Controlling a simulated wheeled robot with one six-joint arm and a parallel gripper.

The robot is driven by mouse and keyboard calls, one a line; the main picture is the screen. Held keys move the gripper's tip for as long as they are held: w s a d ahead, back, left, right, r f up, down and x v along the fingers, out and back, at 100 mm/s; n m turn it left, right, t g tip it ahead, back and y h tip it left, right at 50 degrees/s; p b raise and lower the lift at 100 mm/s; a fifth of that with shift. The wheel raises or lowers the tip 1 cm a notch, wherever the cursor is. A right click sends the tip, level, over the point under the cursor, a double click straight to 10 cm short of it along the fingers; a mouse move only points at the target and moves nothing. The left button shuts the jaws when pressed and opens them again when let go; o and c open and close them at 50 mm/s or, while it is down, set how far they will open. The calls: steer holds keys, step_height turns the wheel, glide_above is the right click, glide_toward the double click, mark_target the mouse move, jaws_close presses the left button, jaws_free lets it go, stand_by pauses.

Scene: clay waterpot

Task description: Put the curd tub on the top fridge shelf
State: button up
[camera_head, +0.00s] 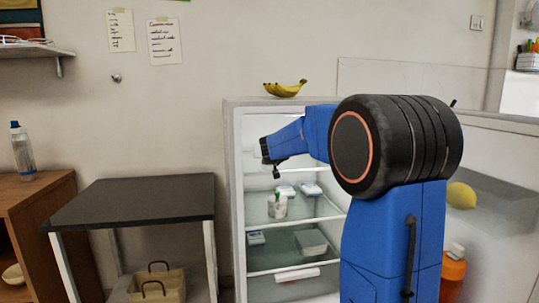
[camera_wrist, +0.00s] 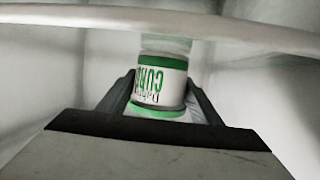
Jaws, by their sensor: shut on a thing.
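The curd tub (camera_wrist: 160,82) is white with green bands and green lettering, which reads upside down in the wrist view. My gripper (camera_wrist: 163,98) is shut on it, with a dark finger on each side. In the head view a small white and green tub (camera_head: 277,206) shows inside the open fridge (camera_head: 236,170), at the level of the top shelf (camera_head: 310,219), below the end of my arm. I cannot tell whether its base touches the shelf. My fingers are hard to make out in the head view.
Pale lidded boxes (camera_head: 310,188) stand farther back on the top shelf. A lower shelf (camera_head: 285,266) holds more containers (camera_head: 311,242). Bananas (camera_head: 285,89) lie on the fridge top. The open door at right holds a lemon (camera_head: 461,196) and an orange bottle (camera_head: 453,275). A dark table (camera_head: 135,200) stands left.

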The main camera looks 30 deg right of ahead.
steer(key=shift+f, duration=0.1)
steer(key=o, duration=1.3)
steer(key=shift+o, duration=0.2)
steer(key=shift+s+a+r, duration=0.15)
steer(key=shift+s+r, duration=0.1)
steer(key=shift+s, duration=0.05)
steer(key=v, duration=1.1)
steer(key=shift+s, duration=0.2)
